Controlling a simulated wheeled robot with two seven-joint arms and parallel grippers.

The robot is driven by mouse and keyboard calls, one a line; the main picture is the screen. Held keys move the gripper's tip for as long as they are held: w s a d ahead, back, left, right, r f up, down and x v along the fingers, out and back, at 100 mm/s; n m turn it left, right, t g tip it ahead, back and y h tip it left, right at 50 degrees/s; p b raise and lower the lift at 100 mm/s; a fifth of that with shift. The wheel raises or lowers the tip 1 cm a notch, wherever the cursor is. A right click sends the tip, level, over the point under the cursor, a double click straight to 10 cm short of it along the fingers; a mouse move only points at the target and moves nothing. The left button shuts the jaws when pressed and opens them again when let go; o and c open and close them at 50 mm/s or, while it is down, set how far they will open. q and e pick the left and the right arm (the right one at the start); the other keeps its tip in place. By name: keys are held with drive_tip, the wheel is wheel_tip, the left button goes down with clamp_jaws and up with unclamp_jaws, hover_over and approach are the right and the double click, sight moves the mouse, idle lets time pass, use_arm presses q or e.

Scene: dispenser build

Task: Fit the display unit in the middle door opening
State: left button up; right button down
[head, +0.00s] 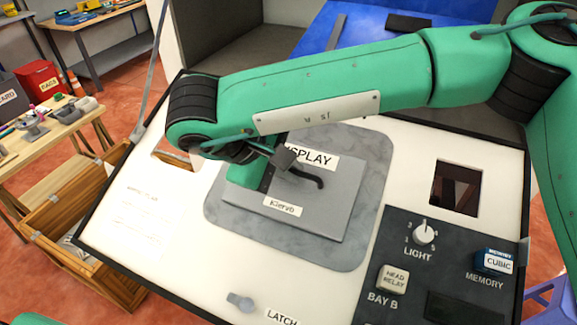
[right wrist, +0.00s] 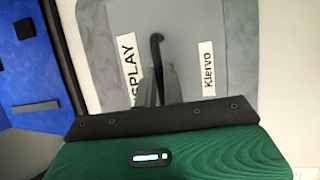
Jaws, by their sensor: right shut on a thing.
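The display unit (head: 335,215) is a flat grey plate with a black handle (head: 308,178) and a "Klervo" label. It lies over the middle of the white door (head: 135,245), within a rounded grey patch (head: 368,175) marked DISPLAY. The plate hides the middle opening, and I cannot tell whether it is seated in it or rests above. My right gripper (head: 282,162) is shut on the unit's handle. In the right wrist view, the handle (right wrist: 157,45) runs between the fingers (right wrist: 160,90), with the plate (right wrist: 187,60) behind. My left gripper is out of view.
A square opening (head: 455,188) is at the door's right, and another opening (head: 176,155) at its left, partly behind my arm. A dark panel (head: 450,250) carries a LIGHT knob (head: 425,232) and labelled modules. A latch knob (head: 240,301) is near the front. A wooden crate (head: 95,260) stands left.

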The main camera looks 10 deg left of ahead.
drive_tip(key=shift+r, duration=0.1)
drive_tip(key=c, duration=0.9)
unclamp_jaws()
drive_tip(key=shift+c, duration=0.2)
drive_tip(key=shift+p+v, duration=1.5)
drive_tip(key=shift+v, duration=1.5)
